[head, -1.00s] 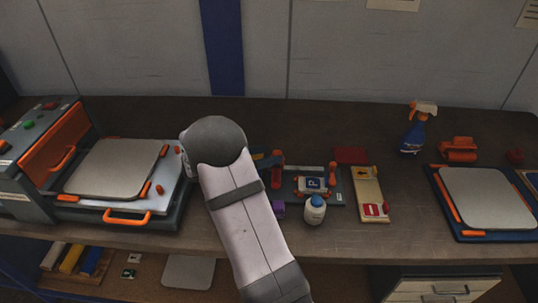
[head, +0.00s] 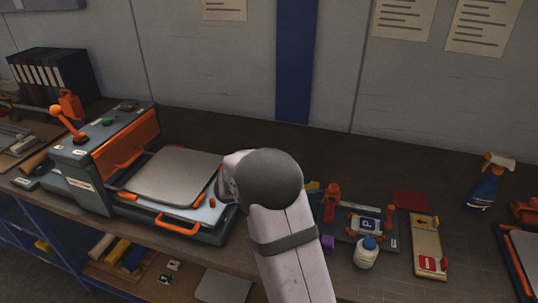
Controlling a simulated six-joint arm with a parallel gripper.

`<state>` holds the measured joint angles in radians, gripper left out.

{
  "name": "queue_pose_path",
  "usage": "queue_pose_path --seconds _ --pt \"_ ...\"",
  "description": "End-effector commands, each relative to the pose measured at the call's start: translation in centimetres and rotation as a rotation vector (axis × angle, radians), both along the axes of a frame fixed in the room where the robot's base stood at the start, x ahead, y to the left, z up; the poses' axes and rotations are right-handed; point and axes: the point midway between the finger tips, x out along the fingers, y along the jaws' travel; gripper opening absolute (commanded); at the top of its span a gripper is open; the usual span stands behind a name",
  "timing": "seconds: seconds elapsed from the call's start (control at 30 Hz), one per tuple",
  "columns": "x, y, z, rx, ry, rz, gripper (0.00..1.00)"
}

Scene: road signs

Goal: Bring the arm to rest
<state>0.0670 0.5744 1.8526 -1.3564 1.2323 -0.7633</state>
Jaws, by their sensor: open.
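My arm (head: 293,255) rises from the bottom of the head view and bends at a dark rounded joint (head: 270,178) above the bench. The links beyond that joint are mostly hidden behind it. A short pale part (head: 230,172) shows at its left, over the right edge of the press. My gripper cannot be seen; the arm hides whatever lies behind it.
The press (head: 115,155) with a flat grey plate (head: 170,174) stands left of the arm. Right of it are a fixture holding a blue P sign (head: 366,225), a white bottle (head: 366,256), a sign tray (head: 426,243) and a spray bottle (head: 486,187).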

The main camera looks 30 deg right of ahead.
Motion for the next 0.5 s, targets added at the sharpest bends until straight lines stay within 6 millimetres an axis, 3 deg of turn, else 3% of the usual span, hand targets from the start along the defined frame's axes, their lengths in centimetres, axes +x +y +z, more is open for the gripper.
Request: queue_pose_path --seconds 0.17,0.27,0.5 --pt "-1.0 0.5 -0.2 0.036 -0.029 -0.027 0.42" --pt "-2.9 1.5 -0.5 0.102 -0.081 -0.082 0.42" --pt "-10.6 7.0 -2.6 0.371 -0.305 -0.341 0.42"
